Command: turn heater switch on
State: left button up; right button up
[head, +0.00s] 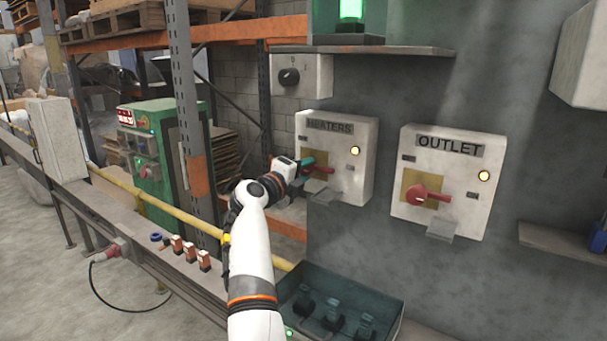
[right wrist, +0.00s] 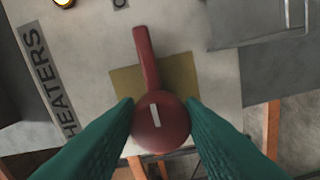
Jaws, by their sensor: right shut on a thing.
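The heaters box (head: 362,180) is a pale wall box labelled HEATERS, with a lit yellow lamp (head: 354,151). Its red rotary switch (head: 325,170) has a handle that points right in the head view; the hub is partly hidden by my gripper. In the right wrist view, the red switch (right wrist: 147,60) has a round hub with a white mark, on a yellow plate (right wrist: 183,78). My right gripper (head: 308,166) has its green fingers shut on the hub, one on each side (right wrist: 161,112). My left gripper is not in view.
The outlet box (head: 414,158), with its own red switch (head: 425,194) and lit lamp, is to the right. A small dial box (head: 310,75) hangs above left. A shelf (head: 360,50) is above, and an open teal box (head: 390,305) with plugs is below.

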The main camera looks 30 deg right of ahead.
jog(key=o, duration=1)
